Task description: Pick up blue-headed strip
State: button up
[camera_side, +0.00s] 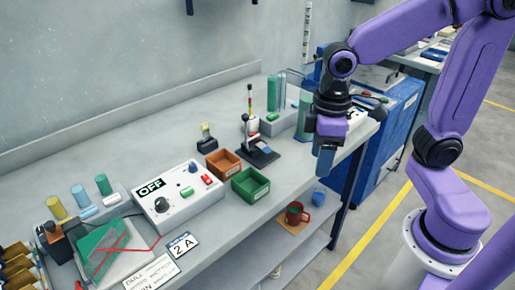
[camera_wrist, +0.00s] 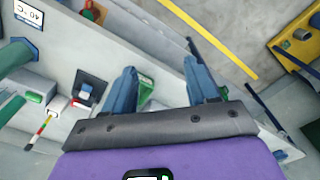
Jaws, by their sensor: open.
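My gripper (camera_side: 325,160) hangs by the bench's right front edge in the side view, right of a small black stand (camera_side: 262,154). The stand holds an upright strip (camera_side: 249,100) with coloured bands. In the wrist view my gripper's two blue fingers (camera_wrist: 162,78) are apart, with nothing held between them. A banded strip (camera_wrist: 40,130) shows at the left there, outside the fingers. I cannot make out a blue head on any strip in either view.
An orange bin (camera_side: 223,163) and a green bin (camera_side: 250,184) stand left of my gripper. A white control box (camera_side: 180,200) marked OFF sits farther left. A mug (camera_side: 296,213) is on the lower shelf. Green cylinders (camera_side: 304,116) stand behind my gripper.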

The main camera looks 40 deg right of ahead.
jog(key=w+d+m, duration=0.2)
jog(key=w+m, duration=0.3)
jog(key=w, duration=1)
jog(key=m, duration=0.4)
send_over(264, 147)
notch_tip(264, 147, down, 11)
jog(key=shift+s+d, duration=0.1)
jog(key=shift+d, duration=0.05)
jog(key=shift+f, duration=3.15)
jog(key=shift+c, duration=0.3)
jog(key=c, duration=1)
